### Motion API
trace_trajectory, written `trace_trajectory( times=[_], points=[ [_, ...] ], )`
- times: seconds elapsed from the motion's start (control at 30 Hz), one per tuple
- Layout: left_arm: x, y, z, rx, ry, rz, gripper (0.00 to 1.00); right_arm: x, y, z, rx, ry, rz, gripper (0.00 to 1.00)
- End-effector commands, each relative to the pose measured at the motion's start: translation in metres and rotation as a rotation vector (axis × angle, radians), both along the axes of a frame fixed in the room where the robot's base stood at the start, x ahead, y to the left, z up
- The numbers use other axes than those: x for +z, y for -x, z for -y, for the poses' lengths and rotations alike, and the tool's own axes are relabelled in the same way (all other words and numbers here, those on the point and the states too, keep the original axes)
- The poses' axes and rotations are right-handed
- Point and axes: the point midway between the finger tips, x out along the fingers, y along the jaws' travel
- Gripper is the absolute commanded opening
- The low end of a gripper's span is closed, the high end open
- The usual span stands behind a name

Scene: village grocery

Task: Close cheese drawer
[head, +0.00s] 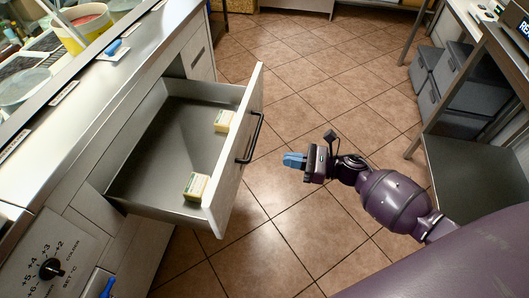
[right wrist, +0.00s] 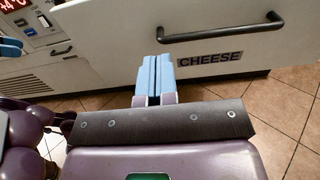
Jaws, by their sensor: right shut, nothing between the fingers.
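The cheese drawer (head: 190,148) is pulled out of the counter in the head view, with two small yellow-and-white packs (head: 223,121) (head: 196,187) inside near its front. Its front panel carries a dark bar handle (head: 251,138); in the right wrist view the handle (right wrist: 222,34) sits above the "CHEESE" label (right wrist: 210,60). My right gripper (head: 293,160) is shut and empty, in front of the drawer and apart from the handle in the head view. Its blue fingers (right wrist: 156,75) point toward the drawer front.
The steel counter (head: 95,92) runs along the left, with a control panel and knob (head: 50,268) at lower left. Grey bins (head: 450,85) and a shelf stand at right. Tiled floor (head: 300,75) beyond the drawer is clear.

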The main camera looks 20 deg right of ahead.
Motion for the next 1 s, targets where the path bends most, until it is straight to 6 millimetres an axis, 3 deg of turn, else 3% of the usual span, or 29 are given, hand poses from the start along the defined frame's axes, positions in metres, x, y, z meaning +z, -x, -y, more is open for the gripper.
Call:
trace_trajectory(
  times=[0.7, 1.0],
  points=[
    [0.0, -0.006, 0.002, -0.005, 0.003, 0.013, 0.43, 0.0, -0.064, -0.095, 0.0, -0.004, -0.003, 0.0],
    [0.0, -0.006, 0.001, -0.005, 0.002, 0.013, 0.43, 0.0, -0.075, -0.111, -0.001, -0.003, -0.002, 0.0]
  ],
)
